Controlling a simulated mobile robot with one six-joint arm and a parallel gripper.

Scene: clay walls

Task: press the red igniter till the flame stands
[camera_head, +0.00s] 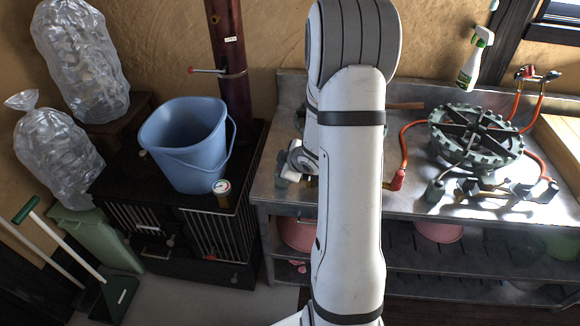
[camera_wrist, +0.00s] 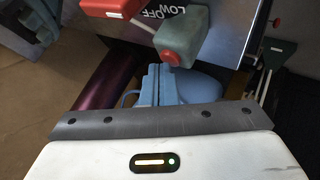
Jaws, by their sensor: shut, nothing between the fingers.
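The red igniter button (camera_wrist: 173,57) sits on the end of a grey-green block in the wrist view. My gripper (camera_wrist: 158,72) is shut and empty, with its blue-grey fingers just below that button. I cannot tell whether the fingertips touch it. A metal plate lettered LOW and OFF (camera_wrist: 198,20) lies behind the block, with a red lever (camera_wrist: 112,7) to its left. The round cast burner (camera_head: 476,135) stands on the counter at the right of the head view, and no flame is visible on it. My arm hides my fingertips in the head view.
An orange hose (camera_head: 404,142) runs from the burner toward my arm. A steel counter (camera_head: 270,185) extends on both sides of the arm. A blue bucket (camera_head: 186,140) stands on a dark stove (camera_head: 245,190) at left. A spray bottle (camera_head: 473,62) is behind the burner.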

